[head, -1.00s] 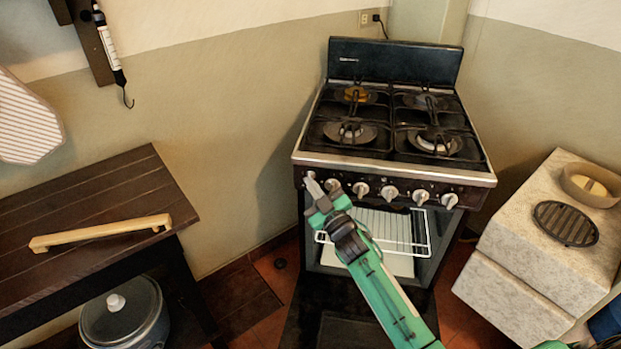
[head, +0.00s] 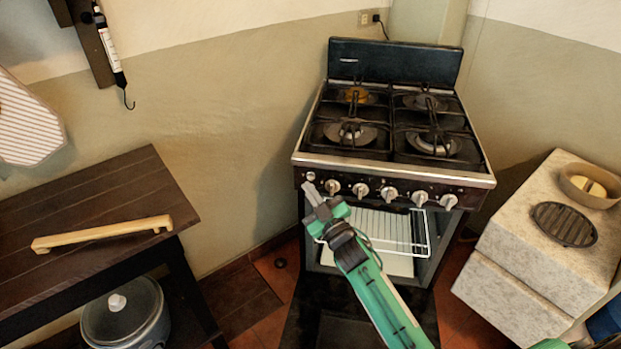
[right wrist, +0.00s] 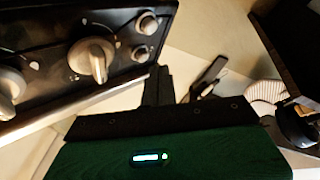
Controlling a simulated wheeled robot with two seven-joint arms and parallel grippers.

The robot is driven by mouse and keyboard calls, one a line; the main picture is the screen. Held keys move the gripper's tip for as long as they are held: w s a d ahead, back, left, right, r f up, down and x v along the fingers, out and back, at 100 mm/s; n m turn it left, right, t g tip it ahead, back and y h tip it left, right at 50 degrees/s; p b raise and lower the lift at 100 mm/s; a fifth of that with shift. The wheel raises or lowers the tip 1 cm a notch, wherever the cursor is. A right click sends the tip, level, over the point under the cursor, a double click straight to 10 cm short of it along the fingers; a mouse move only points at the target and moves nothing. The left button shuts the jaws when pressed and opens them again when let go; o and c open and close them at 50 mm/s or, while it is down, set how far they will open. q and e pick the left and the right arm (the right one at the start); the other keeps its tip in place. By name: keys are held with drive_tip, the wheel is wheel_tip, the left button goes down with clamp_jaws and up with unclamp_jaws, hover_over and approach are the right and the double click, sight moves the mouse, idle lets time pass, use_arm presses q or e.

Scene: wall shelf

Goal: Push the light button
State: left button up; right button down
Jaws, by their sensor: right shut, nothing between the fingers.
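The stove (head: 392,172) has a dark front panel with a row of knobs. At the panel's left end is a small round button (head: 311,176), left of the leftmost knob (head: 332,187). The right wrist view shows two small round buttons, one upper (right wrist: 147,23) and one lower (right wrist: 141,53), beside a large knob (right wrist: 92,60). My right gripper (head: 309,190) is shut and empty, its tips just below the button in the head view. In the right wrist view its dark fingers (right wrist: 158,86) are near the lower button; contact cannot be told. My left gripper is not in view.
The oven front below the panel shows a white wire rack (head: 385,228). A dark wooden table (head: 95,205) with a wooden handle-like bar (head: 100,233) stands at left. A stone block (head: 540,250) with a bowl stands at right. Floor shows between table and stove.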

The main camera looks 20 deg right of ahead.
drive_tip(key=s+a, duration=0.1)
drive_tip(key=s, duration=0.1)
drive_tip(key=s+a+p, duration=0.1)
drive_tip(key=s, duration=0.1)
drive_tip(key=shift+a, duration=0.15)
idle(0.4)
